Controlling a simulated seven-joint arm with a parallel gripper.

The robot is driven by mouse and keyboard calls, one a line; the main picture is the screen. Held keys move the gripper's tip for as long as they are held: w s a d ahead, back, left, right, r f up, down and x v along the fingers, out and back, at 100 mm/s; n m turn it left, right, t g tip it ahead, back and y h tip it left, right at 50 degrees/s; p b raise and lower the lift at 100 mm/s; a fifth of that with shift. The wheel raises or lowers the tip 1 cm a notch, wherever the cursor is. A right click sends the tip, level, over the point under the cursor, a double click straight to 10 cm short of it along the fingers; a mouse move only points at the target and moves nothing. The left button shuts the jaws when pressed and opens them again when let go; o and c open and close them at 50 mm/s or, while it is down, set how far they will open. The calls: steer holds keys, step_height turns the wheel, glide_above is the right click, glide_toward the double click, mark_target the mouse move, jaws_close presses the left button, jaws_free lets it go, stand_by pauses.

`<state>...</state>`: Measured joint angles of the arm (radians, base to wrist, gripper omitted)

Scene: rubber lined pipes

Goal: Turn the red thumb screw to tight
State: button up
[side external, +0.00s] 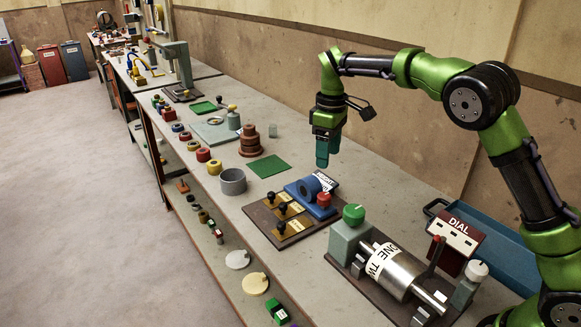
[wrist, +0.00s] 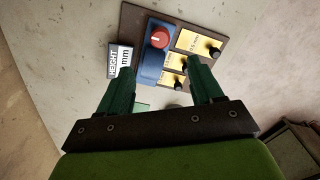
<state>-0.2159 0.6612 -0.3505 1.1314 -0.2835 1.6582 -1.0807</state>
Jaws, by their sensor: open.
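The red thumb screw (side external: 323,199) stands on a blue block (side external: 308,190) at the right end of a dark brown board, beside a white label. In the wrist view the red thumb screw (wrist: 159,40) shows from above with a pale line on its top, beyond my fingertips. My gripper (side external: 328,158) hangs with its green fingers pointing down, above the bench and apart from the screw. In the wrist view my gripper (wrist: 154,68) is open, with nothing between its fingers. The writing around the screw is too small to read for a tight mark.
Yellow plates with black knobs (side external: 283,208) sit on the same board. A metal cylinder fixture (side external: 398,270) with a green knob (side external: 353,213) and a DIAL sign (side external: 455,232) stand nearer the camera.

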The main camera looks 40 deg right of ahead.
mark_target(325, 195)
step_height(325, 195, down, 13)
stand_by(0.3)
steer(key=c, duration=1.1)
